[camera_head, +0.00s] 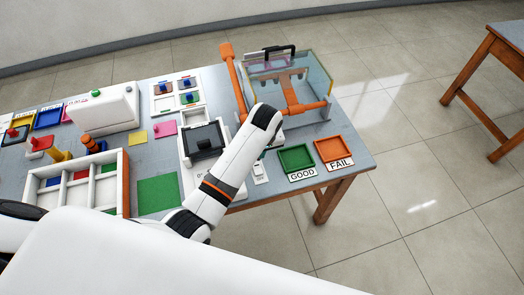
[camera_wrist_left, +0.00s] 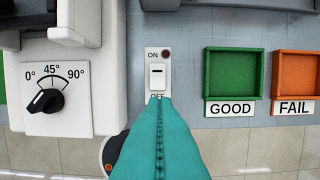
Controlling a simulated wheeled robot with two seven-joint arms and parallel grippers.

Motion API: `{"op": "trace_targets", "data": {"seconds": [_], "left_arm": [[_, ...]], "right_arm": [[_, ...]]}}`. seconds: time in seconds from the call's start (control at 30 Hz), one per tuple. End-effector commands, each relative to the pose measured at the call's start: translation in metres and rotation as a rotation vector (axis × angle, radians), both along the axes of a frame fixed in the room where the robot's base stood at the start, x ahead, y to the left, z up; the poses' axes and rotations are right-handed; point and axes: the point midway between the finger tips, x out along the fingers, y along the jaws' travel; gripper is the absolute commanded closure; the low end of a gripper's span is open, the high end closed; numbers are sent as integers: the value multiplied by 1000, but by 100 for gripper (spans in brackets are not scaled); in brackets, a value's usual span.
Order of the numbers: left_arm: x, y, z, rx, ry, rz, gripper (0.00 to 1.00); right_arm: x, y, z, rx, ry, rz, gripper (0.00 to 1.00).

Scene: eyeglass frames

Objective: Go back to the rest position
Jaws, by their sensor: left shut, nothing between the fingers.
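My left gripper (camera_head: 263,154) is over the table near its front right part, mostly hidden behind my own wrist in the head view. In the left wrist view its teal fingers (camera_wrist_left: 160,100) are shut together and empty. Their tips are in front of the lower edge of a white ON/OFF switch (camera_wrist_left: 157,74), covering part of the OFF label; I cannot tell whether they touch it. The switch also shows in the head view (camera_head: 259,174). My right gripper is not in view.
A green GOOD tray (camera_head: 296,158) and an orange FAIL tray (camera_head: 334,150) lie right of the switch. An angle knob (camera_wrist_left: 45,101) is left of it. A clear-walled fixture (camera_head: 318,75) stands behind, and a white compartment box (camera_head: 110,185) stands left.

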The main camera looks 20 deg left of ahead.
Motion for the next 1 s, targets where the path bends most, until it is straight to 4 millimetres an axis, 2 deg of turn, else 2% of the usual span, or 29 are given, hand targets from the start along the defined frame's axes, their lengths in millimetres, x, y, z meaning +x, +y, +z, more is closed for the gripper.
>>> {"op": "trace_targets", "data": {"seconds": [0.2, 0.77, 0.87, 0.97, 1.0], "left_arm": [[-4, -3, 9, 0, 0, 0, 100], [-6, -2, 9, 0, 0, -4, 100], [-21, 1, 4, -6, -2, -37, 100], [-54, 10, -4, -15, -10, -120, 100], [-72, 15, -6, -17, -18, -167, 100]], "right_arm": [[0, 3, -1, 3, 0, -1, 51], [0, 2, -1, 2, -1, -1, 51], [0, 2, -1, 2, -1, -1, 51], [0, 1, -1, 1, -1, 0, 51], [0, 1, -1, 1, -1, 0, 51]]}}
